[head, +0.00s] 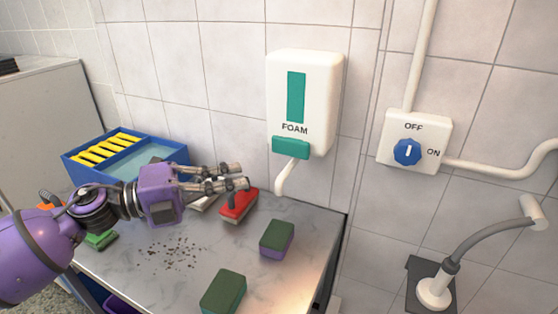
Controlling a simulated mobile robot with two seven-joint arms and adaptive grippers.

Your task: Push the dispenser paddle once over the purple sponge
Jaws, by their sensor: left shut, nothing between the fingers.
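A white dispenser (328,95) marked FOAM hangs on the tiled wall. Its green paddle (290,147) is at the lower front, with a curved white spout (285,177) below it. My left gripper (243,177) reaches in from the left, shut and empty. Its fingertips point right, left of the spout and lower than the paddle, apart from both. My right gripper is not in view.
A red brush (240,206) lies beneath my left fingertips, with a whitish item partly hidden beside it. Another green-topped sponge (222,292) lies at the counter's front. A blue bin (158,148) stands at back left. A blue OFF/ON knob (407,152) is on the right wall. Dark crumbs lie mid-counter.

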